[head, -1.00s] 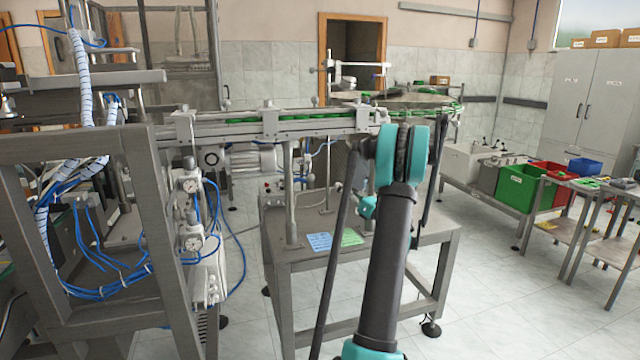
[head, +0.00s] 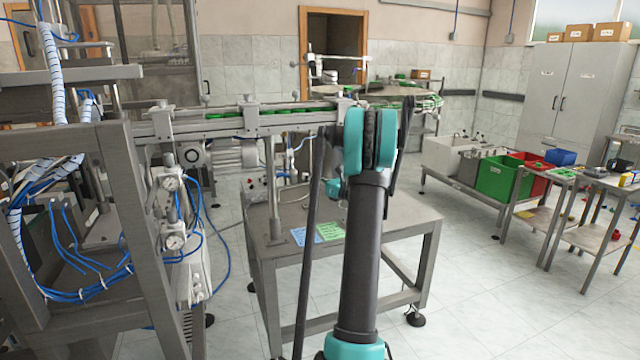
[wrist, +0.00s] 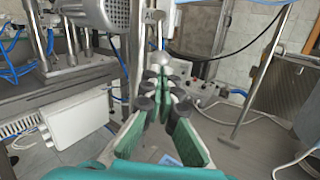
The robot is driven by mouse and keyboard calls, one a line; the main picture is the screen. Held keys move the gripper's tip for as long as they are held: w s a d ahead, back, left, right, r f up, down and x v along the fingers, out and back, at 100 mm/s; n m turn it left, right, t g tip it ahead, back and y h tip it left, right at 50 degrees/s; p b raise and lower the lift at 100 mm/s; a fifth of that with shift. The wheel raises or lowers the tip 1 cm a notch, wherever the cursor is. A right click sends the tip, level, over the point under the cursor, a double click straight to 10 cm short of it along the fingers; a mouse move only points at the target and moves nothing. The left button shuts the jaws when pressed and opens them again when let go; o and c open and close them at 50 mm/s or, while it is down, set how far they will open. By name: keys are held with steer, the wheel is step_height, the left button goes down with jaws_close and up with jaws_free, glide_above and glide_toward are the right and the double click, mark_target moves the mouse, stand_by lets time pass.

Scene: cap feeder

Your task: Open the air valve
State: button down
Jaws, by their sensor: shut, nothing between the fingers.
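In the wrist view my gripper (wrist: 163,80) is shut and empty, its green-padded fingers meeting at dark tips. Just beyond the tips is a grey rounded knob (wrist: 160,60) on a pale upright part. Above it is a partly hidden label beginning with "A" (wrist: 153,15). I cannot tell whether the knob belongs to the air valve, or whether the tips touch it. In the head view my arm hides the gripper. Two round gauges (head: 170,183) with blue hoses stand on the frame at left; no valve handle is clear there.
A ribbed motor (wrist: 92,12) and a white box (wrist: 78,125) lie left of the gripper. A small box with knobs (wrist: 205,92) and a metal post (wrist: 262,70) are to the right. A steel table (head: 400,215) stands under the conveyor (head: 240,122).

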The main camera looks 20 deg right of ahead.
mark_target(294, 175)
steer(key=shift+x, duration=1.45)
steer(key=shift+w+a+f, duration=0.15)
steer(key=shift+w+a, duration=0.15)
steer(key=shift+a, duration=0.45)
steer(key=shift+f, duration=0.1)
